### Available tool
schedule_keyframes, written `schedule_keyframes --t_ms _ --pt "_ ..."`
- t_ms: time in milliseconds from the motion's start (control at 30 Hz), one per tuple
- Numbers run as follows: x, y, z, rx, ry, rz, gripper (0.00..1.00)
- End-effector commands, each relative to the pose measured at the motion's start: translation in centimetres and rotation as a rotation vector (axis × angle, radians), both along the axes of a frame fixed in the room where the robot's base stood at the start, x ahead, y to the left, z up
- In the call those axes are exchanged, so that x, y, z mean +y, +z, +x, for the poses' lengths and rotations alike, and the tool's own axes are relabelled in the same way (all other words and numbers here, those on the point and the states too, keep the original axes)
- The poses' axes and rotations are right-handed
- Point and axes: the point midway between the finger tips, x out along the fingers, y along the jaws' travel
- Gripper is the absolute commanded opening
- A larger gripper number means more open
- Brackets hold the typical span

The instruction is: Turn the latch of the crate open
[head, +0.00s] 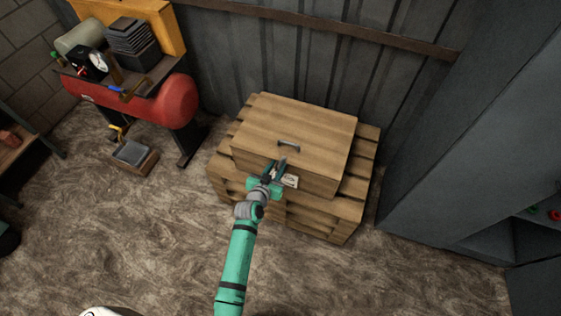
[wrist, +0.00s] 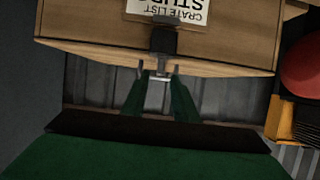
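The wooden crate (head: 300,130) has a flat lid with a dark handle (head: 288,145) and a white label (head: 291,180) on its front. In the wrist view the crate (wrist: 80,30) appears upside down. Its latch (wrist: 163,42) is a dark grey piece on the front face beside the label. My gripper (head: 276,167) is at the crate's front, near the lid's front edge, and hides the latch in the head view. In the wrist view its fingers (wrist: 159,73) are apart, close to the latch's lid-side end. I cannot tell whether they touch it.
The crate rests on stacked wooden pallets (head: 325,215). A red compressor tank (head: 165,103) stands to the left, with a small box (head: 132,155) on the floor. A grey metal cabinet (head: 450,140) stands close on the right. The floor in front is clear.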

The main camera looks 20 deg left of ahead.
Motion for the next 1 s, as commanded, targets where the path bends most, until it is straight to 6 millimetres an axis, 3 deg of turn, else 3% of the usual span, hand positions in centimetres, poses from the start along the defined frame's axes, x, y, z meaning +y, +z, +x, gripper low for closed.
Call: schedule_keyframes --t_ms 500,1000 --pt "-0.3 -1.3 3.1 0.001 -0.003 0.000 0.27" --pt "-0.2 -1.8 4.1 0.000 -0.001 -0.001 0.27"
